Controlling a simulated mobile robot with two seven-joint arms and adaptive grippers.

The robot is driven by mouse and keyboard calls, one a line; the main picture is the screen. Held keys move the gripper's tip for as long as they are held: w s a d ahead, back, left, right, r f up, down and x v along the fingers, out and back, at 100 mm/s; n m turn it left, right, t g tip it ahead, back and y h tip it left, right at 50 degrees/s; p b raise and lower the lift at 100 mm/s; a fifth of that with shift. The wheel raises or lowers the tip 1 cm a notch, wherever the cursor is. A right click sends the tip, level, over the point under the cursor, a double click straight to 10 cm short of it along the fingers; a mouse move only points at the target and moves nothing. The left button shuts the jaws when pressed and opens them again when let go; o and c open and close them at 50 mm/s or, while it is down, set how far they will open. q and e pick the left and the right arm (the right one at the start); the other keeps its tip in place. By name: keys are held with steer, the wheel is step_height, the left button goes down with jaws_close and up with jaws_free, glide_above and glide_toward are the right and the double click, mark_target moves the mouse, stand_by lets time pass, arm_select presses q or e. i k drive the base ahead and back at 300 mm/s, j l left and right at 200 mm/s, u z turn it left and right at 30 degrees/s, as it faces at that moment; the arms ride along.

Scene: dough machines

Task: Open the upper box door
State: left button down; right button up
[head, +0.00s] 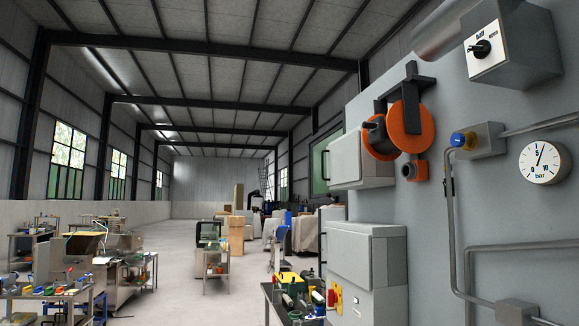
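The upper box (349,160) is a light grey cabinet fixed to the grey panel right of centre in the head view. A thin black handle (324,165) stands at the left edge of its door. The door appears shut, though it is seen at a steep angle. Orange discs on a dark bracket partly cover the upper right of the box. A larger grey lower box (366,262) is mounted below it, with a gap between them. Neither of my grippers is in view.
The orange discs (411,127) stick out beside the upper box. A knob box (508,45), blue valve (463,139), gauge (544,162) and pipes are on the panel. A cluttered bench (274,297) stands below left. The hall floor (185,280) has open room.

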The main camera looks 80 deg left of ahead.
mark_target(344, 164)
steer(key=u, duration=2.15)
steer(key=i+j, duration=0.15)
steer(key=i, duration=0.3)
steer(key=i+j+z, duration=0.1)
steer(key=i, duration=0.4)
steer(key=i+j, duration=0.2)
steer(key=i, duration=0.25)
steer(key=i+j+z, duration=0.1)
steer(key=i, duration=0.35)
steer(key=i+j, duration=0.25)
steer(key=i, duration=0.25)
steer(key=l+z, duration=0.05)
